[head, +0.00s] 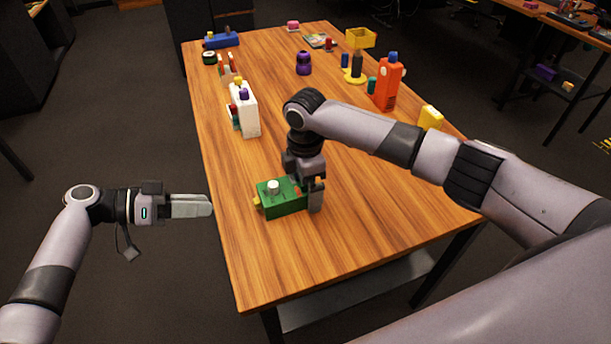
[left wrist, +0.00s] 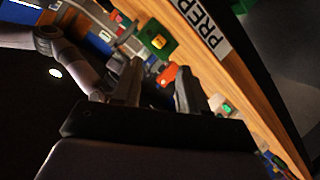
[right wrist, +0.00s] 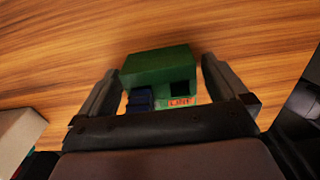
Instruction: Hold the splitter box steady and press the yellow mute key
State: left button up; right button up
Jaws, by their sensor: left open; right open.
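The green box (head: 285,203), which I take as the splitter box, sits near the table's left edge, with a white knob on top. Its yellow key (head: 257,201) sticks out on the left side; it also shows in the left wrist view (left wrist: 158,42). My right gripper (head: 316,196) is open at the box's right end. In the right wrist view the green box (right wrist: 160,66) lies between its spread fingers; contact cannot be told. My left gripper (head: 205,205) is open and empty, left of the table edge, apart from the key and pointing toward the box.
The wooden table (head: 300,260) is bare in front of the box. A white box (head: 245,110) stands behind it. An orange box (head: 386,85), a yellow stand (head: 355,76), a purple item (head: 303,63) and a blue box (head: 222,40) stand farther back. A PREP label (left wrist: 203,30) marks the table edge.

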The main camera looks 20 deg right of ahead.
pick_arm(q)
jog(key=shift+c, duration=0.3)
pick_arm(e)
jog(key=c, duration=1.1)
pick_arm(q)
grip_shut()
pick_arm(e)
jog(key=shift+o, duration=0.2)
dwell(0.3)
